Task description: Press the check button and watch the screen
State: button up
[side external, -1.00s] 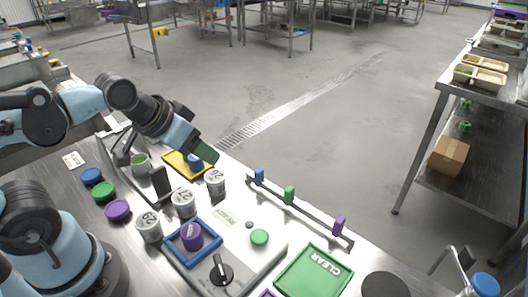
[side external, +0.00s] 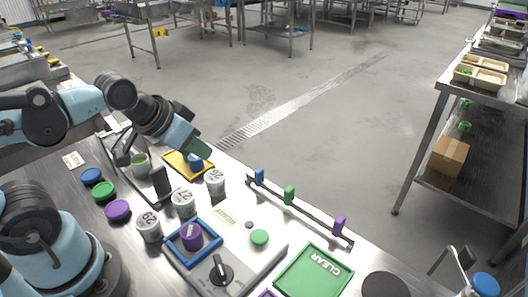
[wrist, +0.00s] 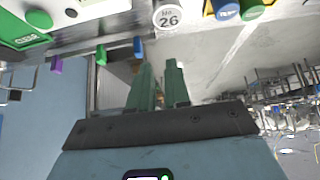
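The round green button (side external: 259,237) sits on the pale device panel (side external: 265,255), and a green round button also shows at the top left of the wrist view (wrist: 40,18). A small pale screen strip (side external: 225,216) lies on the same panel; its text is too small to read. My gripper (side external: 198,148) is in the air behind the panel, near the yellow tray, well apart from the button. In the wrist view its two green fingers (wrist: 160,76) have a narrow gap between them and hold nothing visible.
A purple-topped cup (side external: 191,238) stands in the blue frame (side external: 170,251). Several white numbered cups, one marked 26 (wrist: 168,18), stand nearby. A black knob (side external: 221,272), a green CLEAR tray (side external: 337,285) and a rail with coloured tabs (side external: 311,218) surround the panel.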

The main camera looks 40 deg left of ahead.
grip_shut()
dwell(0.4)
dwell(0.9)
jog(key=r+m+t+h, duration=0.1)
jog(key=m+h, duration=0.3)
jog(key=m, duration=1)
send_over(255, 238)
jog(key=shift+f, duration=0.1)
jog(key=shift+f, duration=4.3)
